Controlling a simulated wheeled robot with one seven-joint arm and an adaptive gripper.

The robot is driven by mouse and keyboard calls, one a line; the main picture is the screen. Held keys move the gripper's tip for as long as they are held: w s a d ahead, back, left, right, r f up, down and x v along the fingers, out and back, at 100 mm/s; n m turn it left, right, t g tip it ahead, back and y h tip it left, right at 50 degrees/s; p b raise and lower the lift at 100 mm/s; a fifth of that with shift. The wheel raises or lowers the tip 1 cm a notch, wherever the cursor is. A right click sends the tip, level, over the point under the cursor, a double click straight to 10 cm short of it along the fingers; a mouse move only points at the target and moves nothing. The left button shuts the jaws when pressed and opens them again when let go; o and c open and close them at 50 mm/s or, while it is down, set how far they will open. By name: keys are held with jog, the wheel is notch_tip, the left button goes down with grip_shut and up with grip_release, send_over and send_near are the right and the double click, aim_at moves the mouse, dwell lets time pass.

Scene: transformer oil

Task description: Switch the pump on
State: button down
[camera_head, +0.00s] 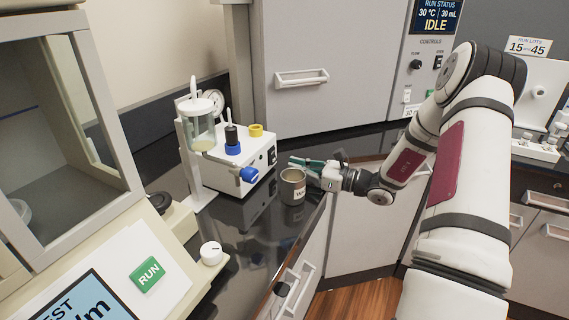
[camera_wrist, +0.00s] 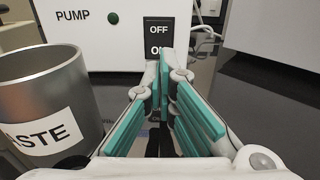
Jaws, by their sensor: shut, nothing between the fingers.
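The white pump box (camera_head: 228,172) stands on the dark bench, its labelled front filling the top of the wrist view (camera_wrist: 100,45). Its black switch (camera_wrist: 158,32) reads OFF at the top and ON at the bottom; my fingertips partly cover the lower part. A green round spot (camera_wrist: 113,18) sits between the PUMP label and the switch. My gripper (camera_head: 300,161) is shut and empty, with its teal fingers pointing at the switch; the fingertips also show in the wrist view (camera_wrist: 166,62). I cannot tell whether they touch the switch.
A metal WASTE cup (camera_head: 292,190) stands close beside my gripper, on the left in the wrist view (camera_wrist: 45,100). A glass vessel (camera_head: 201,130) and blue knob (camera_head: 248,175) are at the pump box. A cabinet-like instrument (camera_head: 60,110) fills the left.

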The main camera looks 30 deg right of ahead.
aim_at(311, 182)
jog(key=shift+s+d+f, duration=0.25)
jog(key=shift+s+d, duration=0.7)
jog(key=shift+s+d+r, duration=0.15)
jog(key=shift+s+r, duration=0.05)
jog(key=shift+s, duration=0.05)
jog(key=shift+m, duration=0.3)
